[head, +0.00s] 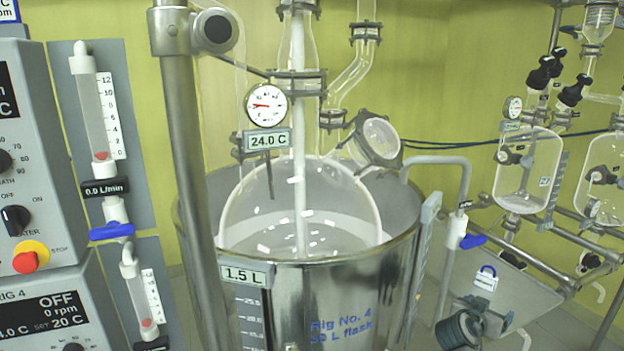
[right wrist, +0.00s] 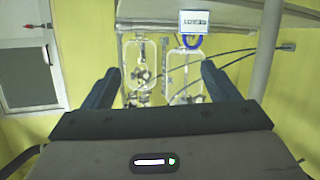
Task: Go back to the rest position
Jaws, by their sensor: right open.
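My right gripper (head: 482,312) is at the lower right in the head view, to the right of the steel bath. In the right wrist view its two dark blue fingers (right wrist: 160,82) stand wide apart with nothing held between them. A white tag with a blue loop (head: 485,279) shows just above the gripper in the head view. It also shows in the right wrist view (right wrist: 194,22), beyond the fingers and apart from them. My left gripper is not in view.
A steel bath (head: 345,290) with a glass flask (head: 305,205) fills the middle. A pipe with a blue valve handle (head: 473,241) stands between the bath and my right gripper. Glass vessels (head: 527,170) hang on a rack at right. Control boxes (head: 45,150) stand at left.

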